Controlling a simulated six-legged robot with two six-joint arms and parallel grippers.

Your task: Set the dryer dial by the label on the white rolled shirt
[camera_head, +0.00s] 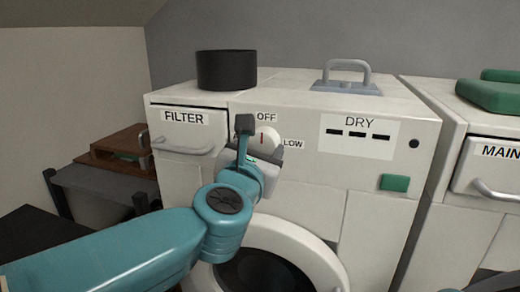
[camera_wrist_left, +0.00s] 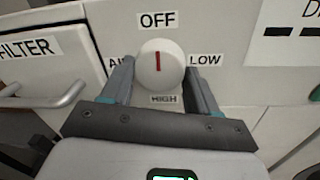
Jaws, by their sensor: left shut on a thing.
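The white round dial (camera_head: 266,141) is on the front of the white dryer (camera_head: 310,200). In the left wrist view the dial (camera_wrist_left: 160,67) has a red mark standing upright, toward the OFF label (camera_wrist_left: 157,20). The LOW label (camera_wrist_left: 206,60) is at its right and the HIGH label (camera_wrist_left: 164,99) below. A label at its left, starting "AI", is partly hidden by a finger. My left gripper (camera_head: 253,143) is shut on the dial, one finger on each side (camera_wrist_left: 159,72). The white rolled shirt and my right gripper are in neither view.
A FILTER drawer (camera_head: 187,118) with a handle is left of the dial. A DRY panel (camera_head: 359,137) and a green block (camera_head: 394,183) are to the right. A black pot (camera_head: 226,70) and a handled grey plate (camera_head: 347,86) are on top. Another machine (camera_head: 462,230) stands at right.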

